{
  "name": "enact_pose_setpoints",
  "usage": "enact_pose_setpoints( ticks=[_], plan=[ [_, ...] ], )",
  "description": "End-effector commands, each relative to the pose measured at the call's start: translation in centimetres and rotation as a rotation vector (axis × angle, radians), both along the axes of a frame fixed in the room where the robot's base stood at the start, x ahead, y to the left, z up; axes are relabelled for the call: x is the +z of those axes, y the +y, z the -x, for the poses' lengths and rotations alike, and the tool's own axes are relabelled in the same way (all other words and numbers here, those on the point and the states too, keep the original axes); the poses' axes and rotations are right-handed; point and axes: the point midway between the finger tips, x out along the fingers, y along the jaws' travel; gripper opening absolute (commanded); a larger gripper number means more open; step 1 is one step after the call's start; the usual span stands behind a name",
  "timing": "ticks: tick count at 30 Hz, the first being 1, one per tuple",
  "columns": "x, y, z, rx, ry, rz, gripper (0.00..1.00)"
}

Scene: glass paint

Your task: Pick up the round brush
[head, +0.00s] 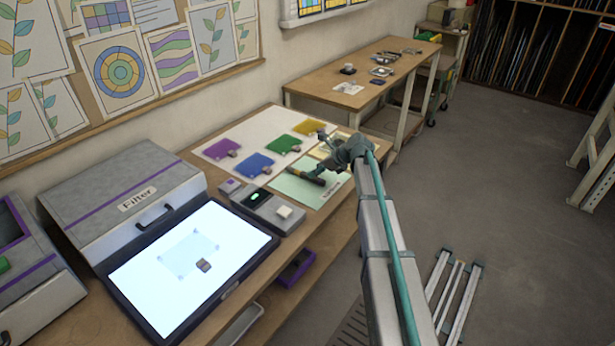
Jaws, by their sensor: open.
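A dark, brush-like object with a yellowish band, likely the round brush (305,177), lies over the left part of the pale green mat (318,199) on the workbench. It is small, so its bristles and exact shape are hard to make out. My gripper (326,164) is open, at the end of my arm, low over the mat and just up and right of the brush. The fingers are small and partly overlap the wrist. I cannot tell whether they touch the brush.
Purple, blue (254,165), green and yellow glass pieces lie on a white sheet behind the mat. A grey device (264,206) with a green light sits left of it.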

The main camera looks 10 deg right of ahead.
Motion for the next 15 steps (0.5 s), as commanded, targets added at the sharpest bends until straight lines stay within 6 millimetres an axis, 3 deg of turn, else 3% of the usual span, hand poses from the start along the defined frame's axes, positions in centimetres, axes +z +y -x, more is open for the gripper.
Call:
enact_pose_setpoints(
  ticks=[15],
  plan=[
    [-3.7, 2.6, -2.4, 0.001, -0.002, 0.001, 0.52]
  ],
)
